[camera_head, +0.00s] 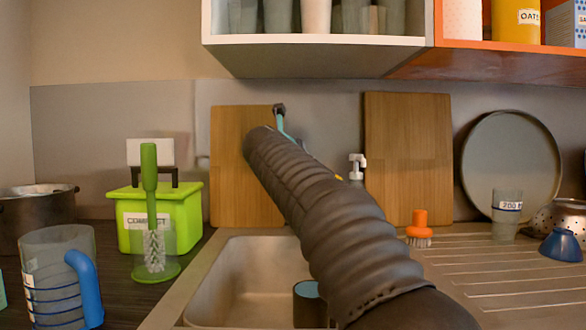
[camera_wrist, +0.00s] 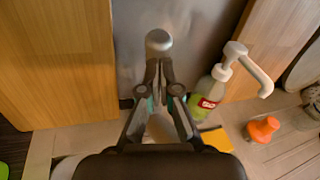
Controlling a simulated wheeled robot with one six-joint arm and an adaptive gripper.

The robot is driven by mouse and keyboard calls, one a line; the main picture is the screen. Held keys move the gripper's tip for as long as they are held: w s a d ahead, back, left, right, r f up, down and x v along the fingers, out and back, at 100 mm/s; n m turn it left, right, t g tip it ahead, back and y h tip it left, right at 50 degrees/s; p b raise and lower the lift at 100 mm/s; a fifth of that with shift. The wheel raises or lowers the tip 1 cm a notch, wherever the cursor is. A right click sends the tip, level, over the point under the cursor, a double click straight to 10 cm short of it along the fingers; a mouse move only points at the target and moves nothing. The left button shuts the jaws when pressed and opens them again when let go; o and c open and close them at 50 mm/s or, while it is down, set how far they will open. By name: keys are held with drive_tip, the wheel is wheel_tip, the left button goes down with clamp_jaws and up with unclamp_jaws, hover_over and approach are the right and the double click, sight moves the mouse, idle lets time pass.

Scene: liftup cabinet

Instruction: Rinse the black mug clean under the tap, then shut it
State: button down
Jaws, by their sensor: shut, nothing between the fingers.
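A dark mug (camera_head: 309,303) stands upright in the sink basin (camera_head: 235,285), at its right part, with a teal top opening. My arm hides some of it. My gripper (camera_wrist: 158,68) is shut and empty, its fingertips together just below a grey rounded knob (camera_wrist: 158,41), which looks like part of the tap. I cannot tell whether they touch. In the head view my gripper shows only as a small teal and dark piece near a dark knob (camera_head: 279,107), in front of the left wooden board. My arm hides the rest of the tap, and I see no water.
A soap bottle with a white pump (camera_wrist: 212,88) and an orange brush (camera_wrist: 262,129) stand right of my gripper. Two wooden boards (camera_head: 407,150) lean at the back. A green compost bin (camera_head: 190,205), a bottle brush (camera_head: 150,185) and a blue-handled jug (camera_head: 55,275) stand left.

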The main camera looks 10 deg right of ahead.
drive_tip(key=shift+d+r, duration=0.1)
drive_tip(key=shift+r, duration=0.3)
drive_tip(key=shift+s+f, duration=0.1)
drive_tip(key=r+b+v, duration=0.1)
drive_tip(key=v, duration=1.2)
drive_tip(key=shift+d, duration=0.15)
